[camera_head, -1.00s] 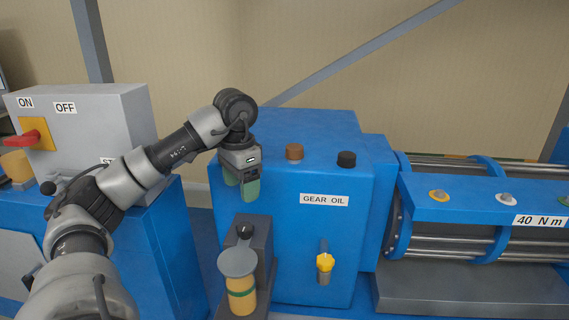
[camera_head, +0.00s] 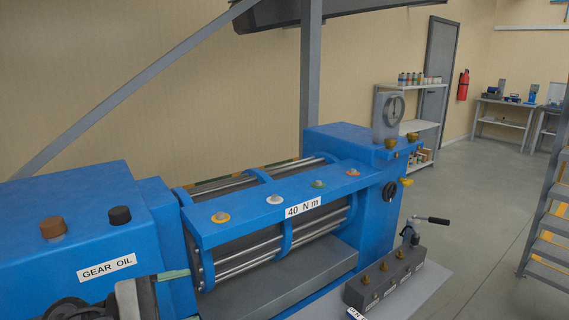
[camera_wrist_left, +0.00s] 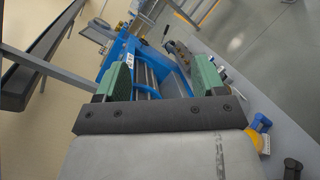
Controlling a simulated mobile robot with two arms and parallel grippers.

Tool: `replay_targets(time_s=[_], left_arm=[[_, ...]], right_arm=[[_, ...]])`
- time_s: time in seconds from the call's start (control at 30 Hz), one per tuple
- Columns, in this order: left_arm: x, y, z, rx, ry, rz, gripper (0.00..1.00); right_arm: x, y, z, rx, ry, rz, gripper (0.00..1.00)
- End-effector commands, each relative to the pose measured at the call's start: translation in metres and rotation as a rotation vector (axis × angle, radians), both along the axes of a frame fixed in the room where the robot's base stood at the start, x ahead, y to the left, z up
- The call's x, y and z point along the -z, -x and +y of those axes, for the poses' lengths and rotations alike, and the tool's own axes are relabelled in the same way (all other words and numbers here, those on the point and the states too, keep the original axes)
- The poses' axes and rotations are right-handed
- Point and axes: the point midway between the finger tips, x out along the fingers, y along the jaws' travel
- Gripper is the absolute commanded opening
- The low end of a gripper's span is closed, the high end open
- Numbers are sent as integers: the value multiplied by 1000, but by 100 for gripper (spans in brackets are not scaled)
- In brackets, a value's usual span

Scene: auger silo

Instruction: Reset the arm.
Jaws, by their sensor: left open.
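My left gripper (camera_wrist_left: 160,78) shows in the wrist view with its two green fingers wide apart and nothing between them. In the head view only part of my left arm and a green finger (camera_head: 173,275) show at the bottom left, in front of the blue gear oil box (camera_head: 80,225). Beyond the fingers in the wrist view lies the blue machine (camera_wrist_left: 150,70) with its metal rods. My right gripper is not in view.
The gear oil box has a brown cap (camera_head: 53,228) and a black cap (camera_head: 120,215). The rod frame (camera_head: 270,205) carries a "40 N m" label. A lever block (camera_head: 385,275) stands at its front right. Open floor (camera_head: 470,190) lies to the right, beside metal steps (camera_head: 550,230).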

Motion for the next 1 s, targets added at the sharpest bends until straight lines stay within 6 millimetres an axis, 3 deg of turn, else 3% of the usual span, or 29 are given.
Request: replay_targets(time_s=[0.1,0.27,0.37,0.47,0.6,0.63,0.8,1.0], left_arm=[[-7,-2,-8,-132,457,333,69],[9,-8,14,-300,1077,806,69],[40,-5,35,-408,1476,1099,69],[84,10,52,-529,1885,1360,69],[152,53,65,-737,2459,1624,69],[164,64,66,777,-2547,-1642,69],[214,124,61,749,-2196,-1215,69],[243,188,46,744,-1904,-838,69]], right_arm=[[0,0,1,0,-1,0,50],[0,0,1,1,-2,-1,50],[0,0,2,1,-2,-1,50],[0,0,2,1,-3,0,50],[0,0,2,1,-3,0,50],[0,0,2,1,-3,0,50],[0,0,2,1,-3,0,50],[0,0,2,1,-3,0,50]])
